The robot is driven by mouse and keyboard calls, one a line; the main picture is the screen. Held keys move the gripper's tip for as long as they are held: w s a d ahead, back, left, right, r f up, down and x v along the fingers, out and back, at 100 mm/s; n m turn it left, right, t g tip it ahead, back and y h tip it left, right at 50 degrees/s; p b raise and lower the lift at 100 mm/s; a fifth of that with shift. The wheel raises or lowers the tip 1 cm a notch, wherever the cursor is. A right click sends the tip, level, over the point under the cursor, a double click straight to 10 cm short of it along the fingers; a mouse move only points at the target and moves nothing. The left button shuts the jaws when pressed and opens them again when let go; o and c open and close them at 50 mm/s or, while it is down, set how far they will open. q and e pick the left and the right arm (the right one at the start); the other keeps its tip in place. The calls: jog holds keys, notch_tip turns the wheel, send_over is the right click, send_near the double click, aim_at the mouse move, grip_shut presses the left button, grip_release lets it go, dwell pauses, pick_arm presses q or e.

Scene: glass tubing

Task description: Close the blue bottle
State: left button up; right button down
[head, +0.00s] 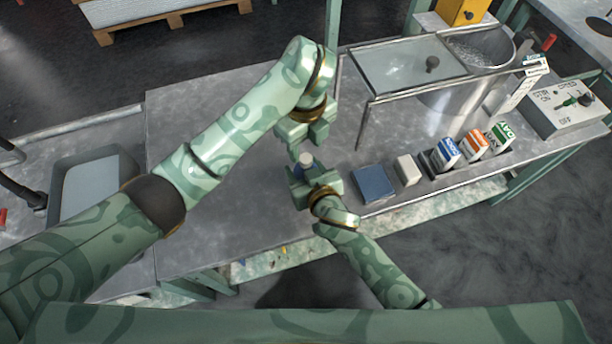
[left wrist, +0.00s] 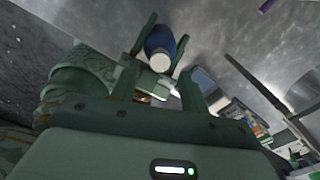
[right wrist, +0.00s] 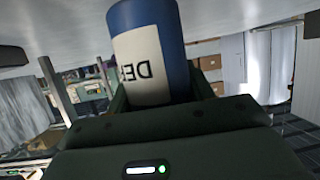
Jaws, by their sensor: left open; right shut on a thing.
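The blue bottle (right wrist: 172,35) fills the upper middle of the right wrist view, with a white label whose dark letters read upside down. My right gripper (head: 314,176) is shut on it at the table's front part. The bottle also shows in the left wrist view (left wrist: 160,40), with a pale round end facing that camera. I cannot tell whether that end is a cap or a bare mouth. In the head view its pale top (head: 306,159) shows between the grippers. My left gripper (head: 304,143) is open just above and behind the bottle. No separate cap is clearly visible.
Right of the bottle stand a flat blue block (head: 373,184), a whitish block (head: 407,170) and blue, orange and green cartons (head: 474,144). A glass-topped frame (head: 408,65) stands behind, a switch box (head: 566,108) at far right. The table (head: 225,195) is clear to the left.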

aim_at(306, 158)
pick_arm(q)
jog(key=shift+f, duration=1.85)
grip_shut()
